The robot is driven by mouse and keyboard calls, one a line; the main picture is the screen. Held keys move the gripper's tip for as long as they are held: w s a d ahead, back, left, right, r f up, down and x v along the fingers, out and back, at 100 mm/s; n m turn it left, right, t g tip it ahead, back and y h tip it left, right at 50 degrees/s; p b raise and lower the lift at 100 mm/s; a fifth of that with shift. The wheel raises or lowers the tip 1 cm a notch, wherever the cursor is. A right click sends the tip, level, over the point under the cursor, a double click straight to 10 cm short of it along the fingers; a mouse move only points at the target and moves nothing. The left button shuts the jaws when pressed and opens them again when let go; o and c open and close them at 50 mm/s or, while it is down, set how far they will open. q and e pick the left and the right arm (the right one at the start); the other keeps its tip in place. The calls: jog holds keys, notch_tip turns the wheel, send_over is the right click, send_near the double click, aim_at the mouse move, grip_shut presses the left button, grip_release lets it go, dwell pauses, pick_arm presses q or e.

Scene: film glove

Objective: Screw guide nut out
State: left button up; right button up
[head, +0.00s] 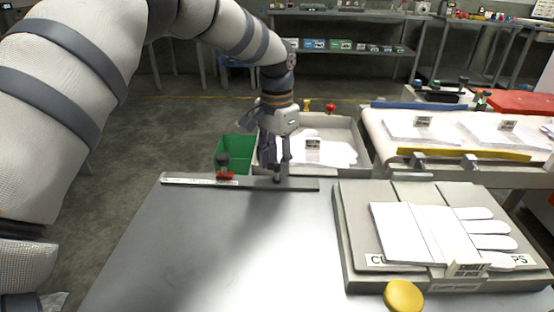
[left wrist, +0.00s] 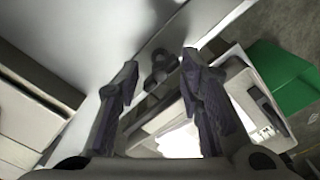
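My left gripper (head: 275,158) points down over the far edge of the grey table, above a dark metal rail (head: 302,184). In the left wrist view, my left gripper (left wrist: 160,60) has its two dark fingers apart. A small dark round knob, likely the guide nut (left wrist: 157,78), shows in the gap between the fingertips; whether they touch it I cannot tell. In the head view, the nut (head: 278,179) is a small dark stub on the rail just below the fingers, partly hidden by them. My right gripper is not in view.
A red-and-black knob (head: 224,168) stands at the rail's left. A glove board (head: 345,250) with a white glove (head: 410,235) is at right, near a yellow knob (head: 403,295). Behind are a green bin (head: 232,150), a grey crate (head: 355,140) and a conveyor (head: 385,150). The table's middle (head: 230,250) is clear.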

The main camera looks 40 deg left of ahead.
pick_arm(q)
grip_shut()
jog(key=shift+r, duration=0.1)
dwell(0.3)
